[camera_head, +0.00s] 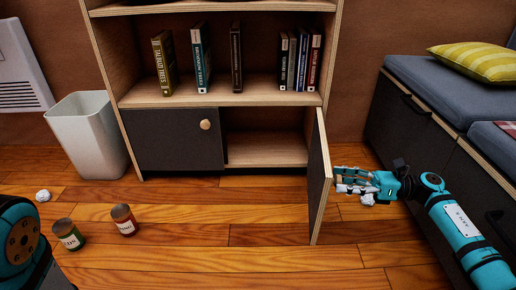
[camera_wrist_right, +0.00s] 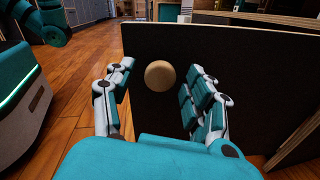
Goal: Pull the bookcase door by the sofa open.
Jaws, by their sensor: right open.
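The bookcase's right door (camera_head: 319,180) near the sofa stands swung out, roughly square to the bookcase front. Its dark outer face (camera_wrist_right: 240,68) with a round wooden knob (camera_wrist_right: 160,74) fills much of the right wrist view. My right gripper (camera_head: 342,182) is on the sofa side of this door, fingers pointing at it. It is open, with the knob between its fingers (camera_wrist_right: 160,82) in the wrist view; I cannot tell whether they touch it. The left door (camera_head: 170,140), with its own knob (camera_head: 206,124), is shut. My left gripper is not in view.
The lower compartment (camera_head: 265,150) behind the open door looks empty. Books (camera_head: 202,58) stand on the shelf above. The sofa (camera_head: 415,125) is close on the right. A white bin (camera_head: 88,135) and two jars (camera_head: 123,220) (camera_head: 69,234) stand at left.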

